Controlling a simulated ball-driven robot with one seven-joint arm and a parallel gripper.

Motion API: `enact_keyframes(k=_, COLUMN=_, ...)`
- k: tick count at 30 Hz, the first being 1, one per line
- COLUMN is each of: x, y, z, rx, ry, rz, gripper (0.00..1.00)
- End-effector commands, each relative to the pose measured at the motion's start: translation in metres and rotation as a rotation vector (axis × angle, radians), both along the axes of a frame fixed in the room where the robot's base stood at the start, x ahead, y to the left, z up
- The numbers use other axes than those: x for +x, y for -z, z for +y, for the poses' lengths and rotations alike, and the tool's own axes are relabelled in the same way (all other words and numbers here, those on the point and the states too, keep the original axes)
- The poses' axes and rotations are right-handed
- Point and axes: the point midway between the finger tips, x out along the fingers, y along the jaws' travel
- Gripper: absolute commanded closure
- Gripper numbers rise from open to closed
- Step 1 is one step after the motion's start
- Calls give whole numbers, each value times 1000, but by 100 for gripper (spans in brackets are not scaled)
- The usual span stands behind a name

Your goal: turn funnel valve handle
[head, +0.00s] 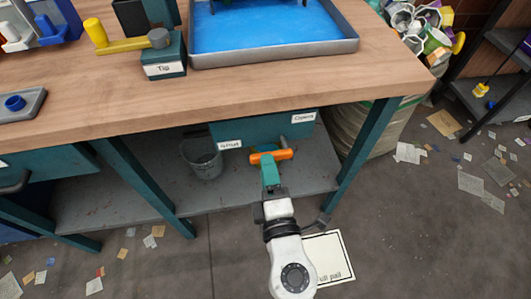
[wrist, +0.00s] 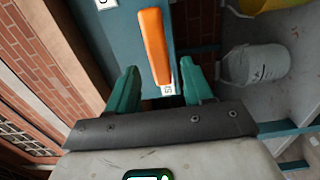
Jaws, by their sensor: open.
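The orange valve handle (head: 272,155) sits below the bench's front edge, in front of a teal housing (head: 258,128). White labels on the housing read "Shut" (head: 230,145) at left and "Open" (head: 304,118) at right. The handle lies roughly sideways in the head view. My gripper (head: 268,170) is at the handle, its teal fingers partly covering it. In the wrist view my gripper (wrist: 160,85) is open, and the lower end of the orange handle (wrist: 154,45) lies between its fingers. I cannot tell whether either finger touches it.
A blue-bottomed tray (head: 275,61) and a box labelled "Tip" (head: 163,60) with a yellow lever stand on the bench (head: 120,92). A grey pail (head: 203,160) stands on the lower shelf. Bench legs (head: 362,150) flank the space. Paper scraps litter the floor.

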Motion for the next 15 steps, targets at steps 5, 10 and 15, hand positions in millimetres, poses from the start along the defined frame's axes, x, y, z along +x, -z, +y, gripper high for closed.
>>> enact_keyframes(k=5, x=26, y=-1, z=7, rx=0, ry=1, rz=-1, gripper=49)
enact_keyframes(k=10, x=38, y=0, z=11, rx=0, ry=0, rz=0, gripper=49)
enact_keyframes(k=15, x=41, y=0, z=12, rx=0, ry=0, rz=1, gripper=49)
